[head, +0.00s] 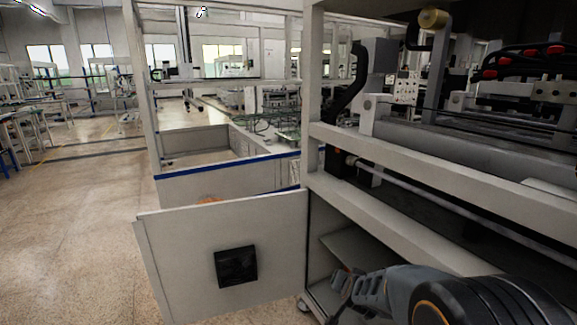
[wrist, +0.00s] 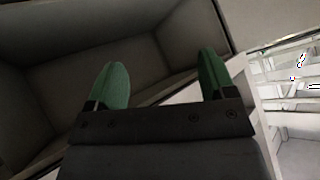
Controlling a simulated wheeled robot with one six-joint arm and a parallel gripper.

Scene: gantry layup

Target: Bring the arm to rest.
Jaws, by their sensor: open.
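My gripper (wrist: 160,82) shows in the wrist view with its two green fingers spread wide apart and nothing between them. Beyond the fingers is the inside of a grey cabinet compartment (wrist: 60,50). In the head view my arm reaches in from the bottom right, in front of the open lower compartment of the machine frame (head: 425,205). The fingertips are hard to make out in that view.
An open cabinet door (head: 180,262) with a black square recess (head: 236,266) juts left from the compartment, close to my arm. Grey machine beams run above the arm. Open speckled floor (head: 65,225) lies to the left. Workbenches stand farther back.

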